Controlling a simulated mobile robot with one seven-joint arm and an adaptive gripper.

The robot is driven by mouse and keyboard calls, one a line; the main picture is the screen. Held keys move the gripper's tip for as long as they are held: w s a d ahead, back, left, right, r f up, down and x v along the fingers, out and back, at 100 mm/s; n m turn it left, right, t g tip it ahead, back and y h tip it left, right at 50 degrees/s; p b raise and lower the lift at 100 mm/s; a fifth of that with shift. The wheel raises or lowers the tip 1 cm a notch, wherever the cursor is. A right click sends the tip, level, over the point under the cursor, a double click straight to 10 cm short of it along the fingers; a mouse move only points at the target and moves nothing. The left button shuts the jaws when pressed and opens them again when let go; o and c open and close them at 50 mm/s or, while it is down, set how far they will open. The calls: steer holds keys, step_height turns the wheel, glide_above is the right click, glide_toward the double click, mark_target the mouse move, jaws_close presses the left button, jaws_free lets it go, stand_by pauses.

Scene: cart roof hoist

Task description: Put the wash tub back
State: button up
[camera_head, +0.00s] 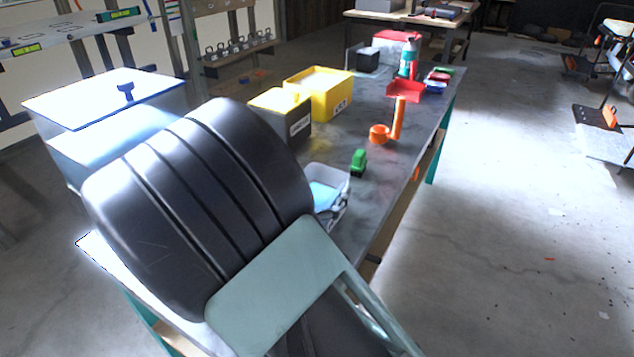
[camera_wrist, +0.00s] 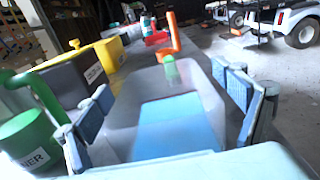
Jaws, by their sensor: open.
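The wash tub is probably the grey open tub (camera_head: 341,208) with a light blue inside, on the dark workbench (camera_head: 345,158). In the head view it is partly hidden by my arm. In the wrist view the grey tub (camera_wrist: 208,95) fills the middle, its blue floor facing me. My gripper (camera_wrist: 168,112) is open, with one blue-padded finger on each side of the tub in the picture. I cannot tell whether the fingers touch it.
A green block (camera_head: 358,162) stands just beyond the tub. A black box (camera_head: 294,128) and a yellow box (camera_head: 335,99) stand along the left. An orange tool (camera_head: 397,122) and red tray (camera_head: 408,92) lie farther back. A green container (camera_wrist: 28,140) is close at left.

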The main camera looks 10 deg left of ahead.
steer(key=shift+s+a+r, duration=0.1)
steer(key=shift+r, duration=0.05)
steer(key=p+v, duration=0.2)
steer(key=v, duration=0.9)
steer(key=shift+s, duration=0.4)
steer(key=shift+a, duration=0.1)
